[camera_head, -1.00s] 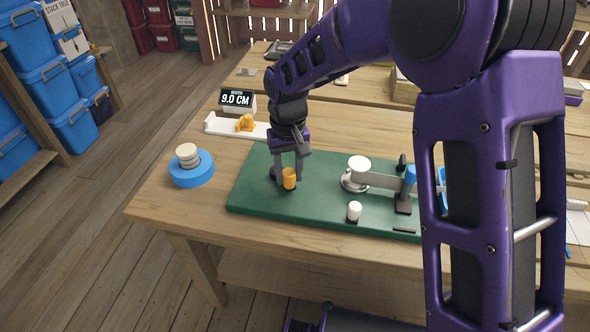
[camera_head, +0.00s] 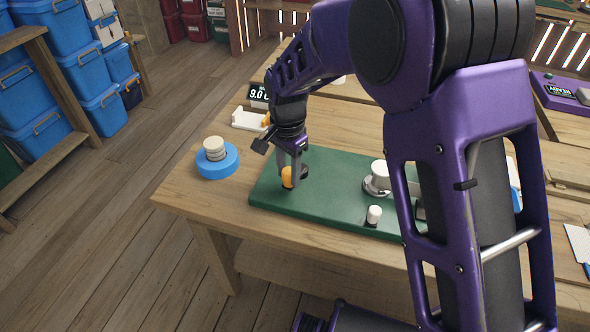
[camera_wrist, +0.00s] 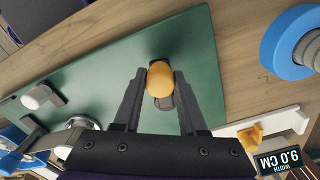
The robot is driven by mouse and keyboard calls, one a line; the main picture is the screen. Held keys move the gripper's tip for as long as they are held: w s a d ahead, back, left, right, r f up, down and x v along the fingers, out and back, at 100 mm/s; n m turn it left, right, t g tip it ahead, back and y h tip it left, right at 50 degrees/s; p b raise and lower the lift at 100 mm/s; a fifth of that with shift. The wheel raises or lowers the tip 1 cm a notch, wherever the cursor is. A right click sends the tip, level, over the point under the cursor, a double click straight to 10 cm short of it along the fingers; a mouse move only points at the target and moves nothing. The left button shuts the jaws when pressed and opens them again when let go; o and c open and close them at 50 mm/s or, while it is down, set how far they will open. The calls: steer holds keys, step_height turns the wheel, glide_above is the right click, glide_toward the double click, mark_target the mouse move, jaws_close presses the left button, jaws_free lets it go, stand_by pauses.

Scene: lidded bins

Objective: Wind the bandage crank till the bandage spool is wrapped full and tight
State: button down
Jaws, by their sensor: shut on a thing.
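The crank's orange knob (camera_head: 286,177) stands at the left part of the green board (camera_head: 330,212). My gripper (camera_head: 290,182) points down with its fingers on either side of the knob and is shut on it. The wrist view shows the orange knob (camera_wrist: 160,78) between the two fingers, with part of the dark crank arm (camera_wrist: 164,102) beneath it.
A white peg (camera_head: 374,214) stands at the board's front. A blue disc with pale stacked rings (camera_head: 217,163) sits at the table's left corner. A white gauge with an orange slider (camera_head: 248,120) and a 9.0 cm display (camera_wrist: 280,163) lie behind the board.

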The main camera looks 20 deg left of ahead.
steer(key=shift+w+a+m+p, duration=0.2)
steer(key=shift+a+m+p, duration=0.45)
steer(key=shift+m, duration=0.85)
steer(key=shift+a, duration=0.2)
steer(key=shift+c, duration=2.3)
jaws_free()
step_height(320, 180, up, 18)
steer(key=p, duration=0.2)
steer(key=shift+f, duration=0.25)
